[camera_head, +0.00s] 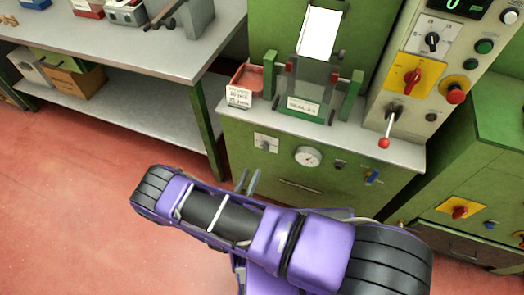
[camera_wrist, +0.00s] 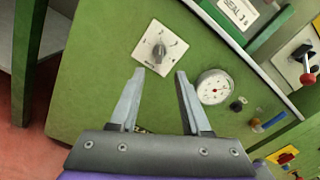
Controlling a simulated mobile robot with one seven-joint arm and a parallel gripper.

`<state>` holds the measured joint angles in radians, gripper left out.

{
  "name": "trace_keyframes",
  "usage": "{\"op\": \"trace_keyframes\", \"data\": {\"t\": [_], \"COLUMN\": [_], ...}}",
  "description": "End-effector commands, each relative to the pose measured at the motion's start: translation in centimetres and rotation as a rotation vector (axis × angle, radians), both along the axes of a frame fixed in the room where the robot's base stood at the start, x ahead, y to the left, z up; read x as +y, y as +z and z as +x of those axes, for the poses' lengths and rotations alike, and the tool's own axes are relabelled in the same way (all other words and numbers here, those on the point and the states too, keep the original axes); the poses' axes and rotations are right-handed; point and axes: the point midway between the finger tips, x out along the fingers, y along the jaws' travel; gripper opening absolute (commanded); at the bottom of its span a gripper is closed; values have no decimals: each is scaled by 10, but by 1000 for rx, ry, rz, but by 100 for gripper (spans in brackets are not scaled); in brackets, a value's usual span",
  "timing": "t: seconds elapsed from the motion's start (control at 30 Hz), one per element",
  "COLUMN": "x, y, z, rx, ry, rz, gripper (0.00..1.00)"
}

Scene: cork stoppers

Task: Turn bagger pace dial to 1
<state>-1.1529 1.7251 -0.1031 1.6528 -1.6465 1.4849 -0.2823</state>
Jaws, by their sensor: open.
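A dial with a grey knob on a white square plate (camera_wrist: 158,48) is on the green machine front in the wrist view. It also shows small in the head view (camera_head: 265,143). Its markings are too small to read, and no label naming it is legible. A second dial, a black knob on a white scale plate (camera_head: 432,41), is on the upper right panel in the head view. My gripper (camera_wrist: 160,76) is open and empty, its two fingers apart just below the grey knob in the picture, not touching it. In the head view my gripper (camera_head: 249,176) is below the plate.
A round gauge (camera_wrist: 214,87) is right of the grey knob, with a small dark knob and a blue lever (camera_wrist: 268,122) beyond. A red-tipped lever (camera_head: 385,142) juts out at right. A grey workbench (camera_head: 165,62) stands at left; red floor is clear.

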Motion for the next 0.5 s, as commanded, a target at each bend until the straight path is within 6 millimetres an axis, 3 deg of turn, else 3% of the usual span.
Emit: {"op": "trace_keyframes", "data": {"t": [0.3,0.5], "x": [-24,-33], "y": [0,0], "z": [66,92], "rx": [-2,-1], "ry": [-3,-1], "rz": [2,3], "gripper": [48,48]}}
